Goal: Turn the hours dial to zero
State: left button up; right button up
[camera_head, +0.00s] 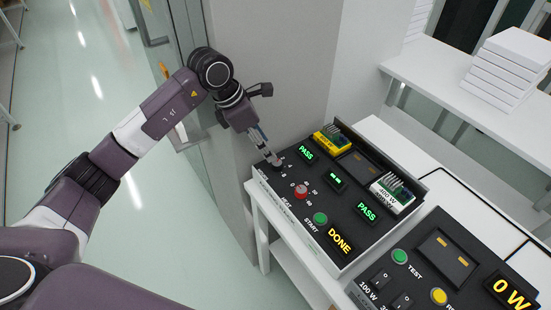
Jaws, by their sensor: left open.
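A black control panel (285,220) lies on a white bench. A small grey dial (276,164) sits at its far left corner, partly hidden by my left gripper; its label and setting are too small to read. My left gripper (268,153) is open and points down at this dial, with its fingertips at or just above it; I cannot tell whether they touch. A red knob (301,191) with number marks around it sits nearer on the same panel. My right gripper is not in view.
The panel has a green START button (320,218), a DONE display (340,242) and green PASS displays (367,211) beside two boards. A second panel (425,275) reads 0 W. A grey pillar (268,70) stands close behind my left gripper.

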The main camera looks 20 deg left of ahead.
aim_at(277, 162)
pick_arm(q)
jog(key=p+x, duration=0.1)
jog(key=x, duration=0.5)
jog(key=shift+w+d+f+p, duration=0.1)
jog(key=shift+d+f+p, duration=0.05)
jog(key=shift+f+p, duration=0.25)
jog(key=shift+w+d+f, duration=0.1)
jog(key=shift+d+f, duration=0.05)
jog(key=shift+f, duration=0.3)
jog(key=shift+c, duration=0.3)
jog(key=c, duration=1.1)
